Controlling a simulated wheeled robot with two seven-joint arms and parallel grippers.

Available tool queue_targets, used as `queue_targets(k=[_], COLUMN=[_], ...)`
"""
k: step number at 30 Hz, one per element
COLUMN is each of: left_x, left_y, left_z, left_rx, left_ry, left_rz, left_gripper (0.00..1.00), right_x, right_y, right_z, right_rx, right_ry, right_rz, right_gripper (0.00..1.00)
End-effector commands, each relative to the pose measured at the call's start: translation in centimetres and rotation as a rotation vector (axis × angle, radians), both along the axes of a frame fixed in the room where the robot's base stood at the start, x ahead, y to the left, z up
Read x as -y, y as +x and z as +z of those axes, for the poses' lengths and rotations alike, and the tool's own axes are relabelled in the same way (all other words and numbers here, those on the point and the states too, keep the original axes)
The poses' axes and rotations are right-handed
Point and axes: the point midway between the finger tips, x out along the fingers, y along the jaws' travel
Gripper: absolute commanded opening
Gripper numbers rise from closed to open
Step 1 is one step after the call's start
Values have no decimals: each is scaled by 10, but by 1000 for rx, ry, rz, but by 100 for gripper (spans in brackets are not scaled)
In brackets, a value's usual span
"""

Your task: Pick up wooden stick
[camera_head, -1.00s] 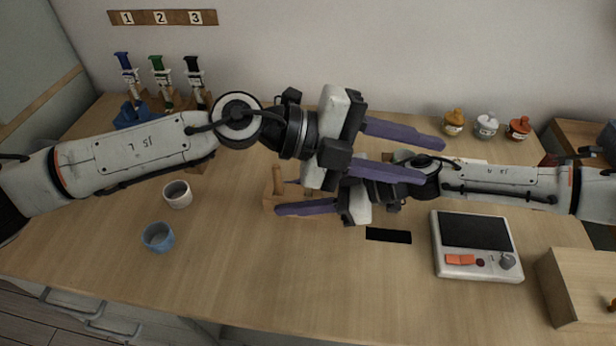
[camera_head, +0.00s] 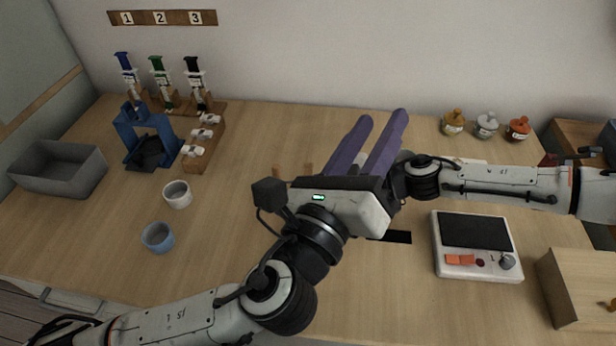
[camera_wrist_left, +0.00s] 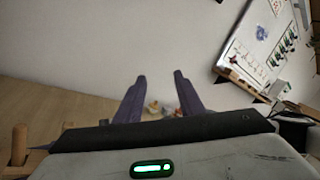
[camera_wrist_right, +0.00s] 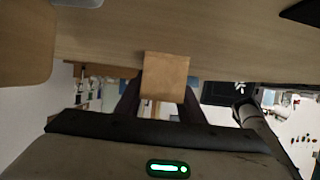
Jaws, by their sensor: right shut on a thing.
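My left gripper (camera_head: 381,117) is open and empty above the table's middle, its purple fingers pointing at the back wall. Its parted fingers (camera_wrist_left: 158,82) also show in the left wrist view. My right gripper (camera_wrist_right: 160,98) is shut on a tan wooden piece (camera_wrist_right: 165,74), which looks like a square block from this angle. I cannot tell whether it is the wooden stick. In the head view my left gripper hides the right gripper's fingers and what they hold. Tips of wooden pegs (camera_head: 279,171) show beside it. An upright wooden peg (camera_wrist_left: 18,142) shows in the left wrist view.
A white cup (camera_head: 177,194) and blue cup (camera_head: 158,237) stand left of centre. A grey bin (camera_head: 60,168), blue stand (camera_head: 148,140) and wooden rack (camera_head: 205,142) are at left. A white device (camera_head: 476,246) and wooden box (camera_head: 585,290) are at right. Jars (camera_head: 486,125) stand behind.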

Motion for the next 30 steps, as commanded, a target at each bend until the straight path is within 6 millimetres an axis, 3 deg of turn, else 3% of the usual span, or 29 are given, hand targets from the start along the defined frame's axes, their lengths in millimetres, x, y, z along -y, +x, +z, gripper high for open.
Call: queue_targets(k=[9, 15, 20, 30], left_x=[-67, -91, -95, -85], left_y=[-14, -26, -19, 30], left_z=[-64, -89, -98, -114], left_rx=[-105, -167, -181, -181], left_ry=[487, 691, 745, 745], left_rz=[291, 329, 334, 333], left_gripper=[35, 35, 35, 35], right_x=[0, 0, 0, 0], right_y=[0, 0, 0, 0], right_z=[0, 0, 0, 0], right_rx=[0, 0, 0, 0], right_ry=[0, 0, 0, 0], right_rz=[0, 0, 0, 0], right_gripper=[8, 8, 8, 8])
